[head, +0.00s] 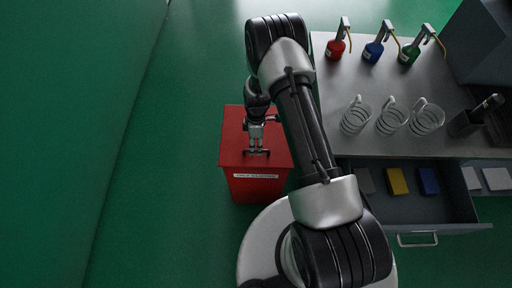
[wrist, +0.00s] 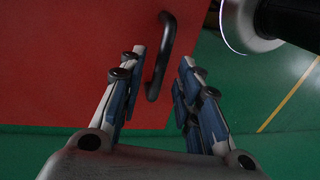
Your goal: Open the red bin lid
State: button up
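The red bin (head: 257,186) stands on the green floor left of the bench, with a white label on its front. Its flat red lid (head: 232,146) is down on top and fills the left of the wrist view (wrist: 60,60). A dark bar handle (wrist: 161,57) is on the lid. My gripper (head: 257,149) is over the lid at the handle and partly covers it in the head view. In the wrist view my gripper (wrist: 162,58) is open, with one finger on each side of the handle and gaps visible. Whether the fingertips touch the lid is unclear.
Floor left of the bin is clear.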

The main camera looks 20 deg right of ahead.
jog(key=shift+s+f, duration=0.1)
jog(key=shift+f, duration=0.35)
grip_shut()
dwell(0.6)
